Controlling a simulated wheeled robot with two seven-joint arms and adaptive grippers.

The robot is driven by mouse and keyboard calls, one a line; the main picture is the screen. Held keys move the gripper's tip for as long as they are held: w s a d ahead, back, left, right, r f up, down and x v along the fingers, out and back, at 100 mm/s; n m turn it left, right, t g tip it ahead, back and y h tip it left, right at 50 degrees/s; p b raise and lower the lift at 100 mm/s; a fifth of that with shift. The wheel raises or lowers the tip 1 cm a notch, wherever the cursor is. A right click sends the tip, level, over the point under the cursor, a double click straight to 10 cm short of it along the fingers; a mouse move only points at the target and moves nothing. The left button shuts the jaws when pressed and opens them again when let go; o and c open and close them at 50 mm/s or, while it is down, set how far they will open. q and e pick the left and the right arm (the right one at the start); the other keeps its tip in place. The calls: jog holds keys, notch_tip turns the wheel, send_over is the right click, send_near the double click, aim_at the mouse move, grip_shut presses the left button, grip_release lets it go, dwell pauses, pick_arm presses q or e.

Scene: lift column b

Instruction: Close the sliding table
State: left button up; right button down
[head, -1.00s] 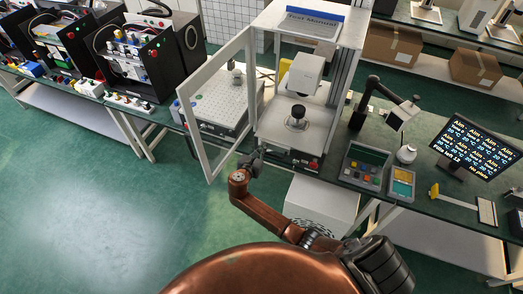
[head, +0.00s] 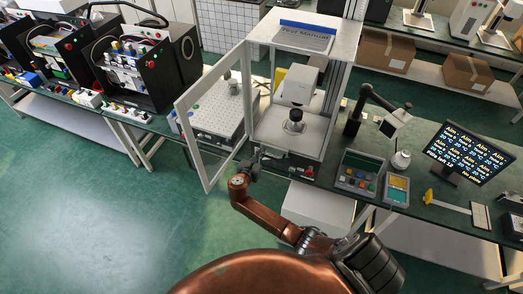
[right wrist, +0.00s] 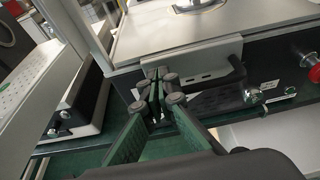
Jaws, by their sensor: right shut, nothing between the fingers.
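The sliding table is a pale grey plate (head: 275,148) in the open white cabinet, under the white instrument head (head: 299,86). A round black-topped fixture (head: 293,121) stands on it. In the right wrist view its grey front lip (right wrist: 205,66) shows, with a black handle (right wrist: 236,74) at the right end. My right gripper (head: 254,160) is shut and empty at the cabinet's front left corner. In the wrist view its fingertips (right wrist: 158,88) are close to the lip's left part; I cannot tell whether they touch. My left gripper is out of view.
The cabinet's framed door (head: 207,125) stands open to the left, close to my right gripper. A red knob (right wrist: 314,73) is on the base front, right of the handle. A keypad box (head: 359,175) and a monitor (head: 467,151) are further right. The green floor is clear at left.

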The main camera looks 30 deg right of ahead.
jog(key=v, duration=1.2)
jog(key=shift+f, duration=0.2)
jog(key=shift+s, duration=0.1)
